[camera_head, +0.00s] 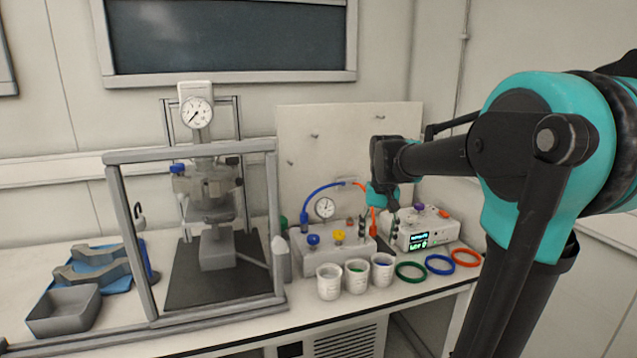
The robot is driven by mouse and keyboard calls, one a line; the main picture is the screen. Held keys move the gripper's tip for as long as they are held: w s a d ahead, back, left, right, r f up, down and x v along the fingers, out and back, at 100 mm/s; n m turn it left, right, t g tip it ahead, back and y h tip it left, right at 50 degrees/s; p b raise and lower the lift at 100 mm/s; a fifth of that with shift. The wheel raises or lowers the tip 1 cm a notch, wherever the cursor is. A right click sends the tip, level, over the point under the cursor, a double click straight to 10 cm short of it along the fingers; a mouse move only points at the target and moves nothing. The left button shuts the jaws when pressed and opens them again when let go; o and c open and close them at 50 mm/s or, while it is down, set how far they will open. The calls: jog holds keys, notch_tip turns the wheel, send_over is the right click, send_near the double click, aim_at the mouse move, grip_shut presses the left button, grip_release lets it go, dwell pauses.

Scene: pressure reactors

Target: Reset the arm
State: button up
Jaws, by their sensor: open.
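My arm, teal and black, fills the right side of the head view and reaches left over the bench. My gripper (378,222) points down at the end of the arm, above the back of the bench between the valve block and the white control box. Its dark fingers stand apart and hold nothing that I can see. The fingertips are small and partly merge with the dark things behind them.
A framed reactor (212,205) with a gauge stands left. A grey tray (64,312) lies left of it. Near the front are several white cups (329,282) and green, blue and orange rings (439,265). The valve block (325,252) and control box (423,231) stand behind.

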jog(key=s+d+f+n+t, duration=0.1)
jog(key=s+d+f+t, duration=0.1)
jog(key=s+f, duration=1.6)
jog(key=shift+s+d+f+t, duration=0.25)
jog(key=shift+d+t, duration=0.1)
jog(key=shift+t, duration=0.35)
jog(key=shift+w+r, duration=0.1)
dwell(0.6)
